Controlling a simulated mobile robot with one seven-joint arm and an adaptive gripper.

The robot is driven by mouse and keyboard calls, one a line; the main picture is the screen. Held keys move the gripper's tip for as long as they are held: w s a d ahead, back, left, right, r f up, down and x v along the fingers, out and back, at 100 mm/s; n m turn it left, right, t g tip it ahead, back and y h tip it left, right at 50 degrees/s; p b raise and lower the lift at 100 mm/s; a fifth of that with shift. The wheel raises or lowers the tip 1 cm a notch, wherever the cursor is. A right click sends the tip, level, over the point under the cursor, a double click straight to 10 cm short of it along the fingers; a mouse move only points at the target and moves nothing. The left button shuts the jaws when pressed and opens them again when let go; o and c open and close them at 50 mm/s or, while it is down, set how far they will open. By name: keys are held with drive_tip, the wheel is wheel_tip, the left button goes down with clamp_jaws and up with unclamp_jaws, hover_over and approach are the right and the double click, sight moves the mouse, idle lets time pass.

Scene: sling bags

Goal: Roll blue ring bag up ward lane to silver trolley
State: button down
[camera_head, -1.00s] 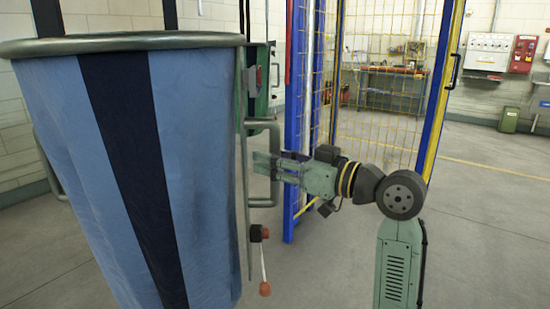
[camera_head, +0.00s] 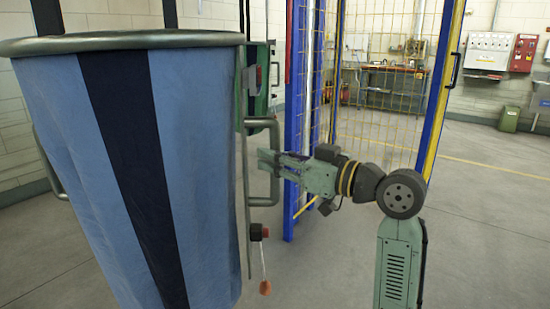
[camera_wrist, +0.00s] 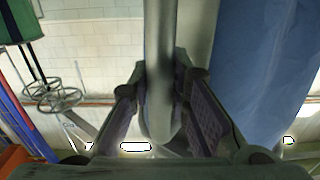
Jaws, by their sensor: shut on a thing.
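The blue ring bag (camera_head: 70,130) fills the left of the head view. It has light and dark blue stripes, hangs from a grey-green metal ring (camera_head: 120,41) and stands upright. A D-shaped handle (camera_head: 275,138) sticks out on its right side. My gripper (camera_head: 270,164) is shut on the handle's upright bar. In the wrist view the bar (camera_wrist: 160,60) runs between the two purple-padded fingers, and the blue cloth (camera_wrist: 265,70) is just to the right. The bag's lower end is out of view. I cannot make out the silver trolley.
A green bag (camera_head: 257,97) stands behind the blue one. A blue post with yellow mesh (camera_head: 295,110) is close beyond my gripper. A workbench (camera_head: 392,76), wall boxes (camera_head: 488,52) and a green bin (camera_head: 509,118) are at the back. Floor at right is clear.

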drive_tip(key=shift+w, duration=1.15)
drive_tip(key=c, duration=1.5)
unclamp_jaws()
drive_tip(key=v, duration=1.2)
